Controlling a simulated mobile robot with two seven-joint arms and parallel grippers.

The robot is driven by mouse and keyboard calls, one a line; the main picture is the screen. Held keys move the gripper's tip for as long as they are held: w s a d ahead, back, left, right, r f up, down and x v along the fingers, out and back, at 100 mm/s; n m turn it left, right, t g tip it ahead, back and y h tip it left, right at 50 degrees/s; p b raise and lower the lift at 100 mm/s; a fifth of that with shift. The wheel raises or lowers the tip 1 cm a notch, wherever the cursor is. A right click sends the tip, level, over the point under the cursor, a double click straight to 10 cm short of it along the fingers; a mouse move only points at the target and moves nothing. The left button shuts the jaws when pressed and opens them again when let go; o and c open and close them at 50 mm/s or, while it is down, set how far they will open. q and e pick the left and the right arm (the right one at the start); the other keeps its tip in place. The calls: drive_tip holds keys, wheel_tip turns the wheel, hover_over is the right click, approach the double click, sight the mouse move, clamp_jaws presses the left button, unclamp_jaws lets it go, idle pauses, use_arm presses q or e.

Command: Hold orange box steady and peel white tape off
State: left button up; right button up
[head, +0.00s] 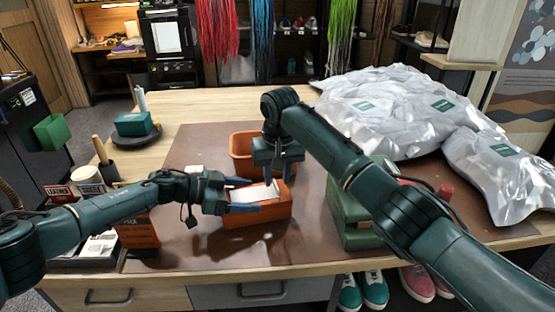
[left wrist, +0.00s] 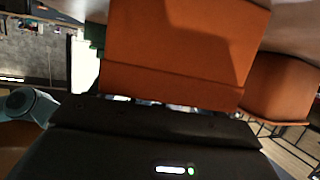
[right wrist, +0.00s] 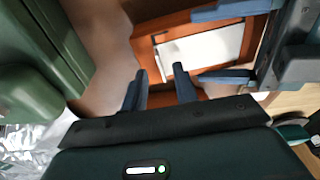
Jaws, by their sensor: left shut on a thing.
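The orange box (head: 268,214) sits on the brown mat with the white tape (head: 254,195) lying along its top. My left gripper (head: 243,195) comes in from the left and is shut on the box, one finger on either side. The box fills much of the left wrist view (left wrist: 180,50). My right gripper (head: 279,172) points down just above the far right part of the box and is open. In the right wrist view its fingertips (right wrist: 160,76) are apart, close to the near end of the white tape (right wrist: 200,52); I cannot tell if they touch it.
An orange bin (head: 241,150) stands just behind the box. A green case (head: 355,232) is to the right, partly behind my right arm. Silver bags (head: 395,105) cover the back right. Small cans and boxes (head: 88,178) stand at the left. The mat's back left is clear.

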drive_tip(key=shift+w+f, duration=0.15)
drive_tip(key=shift+f, duration=0.85)
clamp_jaws()
